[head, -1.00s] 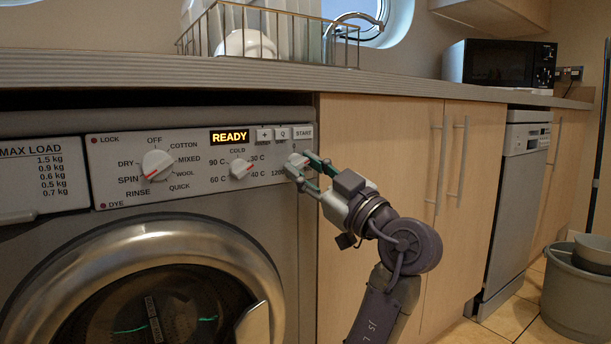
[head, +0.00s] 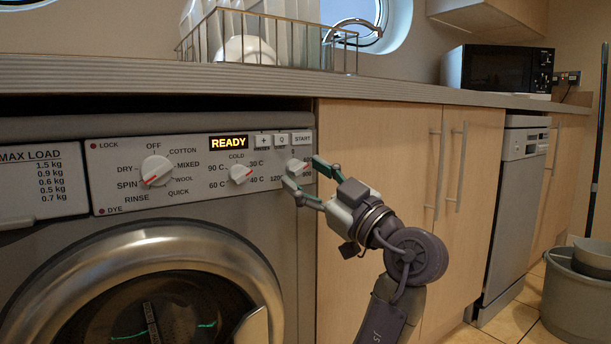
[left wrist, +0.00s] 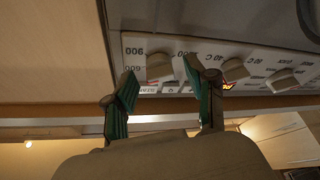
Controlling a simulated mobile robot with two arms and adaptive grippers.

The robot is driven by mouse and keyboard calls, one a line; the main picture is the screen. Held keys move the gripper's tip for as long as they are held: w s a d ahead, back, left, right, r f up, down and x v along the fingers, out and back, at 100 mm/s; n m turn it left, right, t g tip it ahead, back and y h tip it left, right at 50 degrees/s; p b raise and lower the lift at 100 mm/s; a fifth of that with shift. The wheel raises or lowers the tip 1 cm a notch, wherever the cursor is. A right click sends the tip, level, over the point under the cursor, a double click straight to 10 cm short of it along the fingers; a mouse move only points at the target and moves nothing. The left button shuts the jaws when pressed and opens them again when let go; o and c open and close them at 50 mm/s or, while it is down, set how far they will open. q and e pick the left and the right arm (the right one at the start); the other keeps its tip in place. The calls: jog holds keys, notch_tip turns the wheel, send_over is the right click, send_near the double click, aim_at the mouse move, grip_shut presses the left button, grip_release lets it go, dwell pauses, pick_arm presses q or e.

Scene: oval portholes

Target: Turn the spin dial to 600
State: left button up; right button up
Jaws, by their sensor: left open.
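The spin dial (head: 297,166) is the small white knob at the right end of the washing machine's panel, below the START button. A bit of red shows toward its right side, but I cannot read its exact setting. My left gripper (head: 305,175) is open, with one finger at the dial's lower left and the other at its upper right. In the left wrist view the dial (left wrist: 160,66) appears upside down beyond the gap between the open green-padded fingers (left wrist: 160,95), with a 900 label beside it. The fingers look clear of the knob. My right gripper is out of view.
The panel's temperature dial (head: 240,174) and program dial (head: 156,171) sit further left. The display (head: 228,142) reads READY. A countertop (head: 300,82) overhangs the panel, and a wooden cupboard (head: 380,150) stands right of the machine. The round door (head: 150,235) is below.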

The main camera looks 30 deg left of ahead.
pick_arm(q)
jog(key=v, duration=1.1)
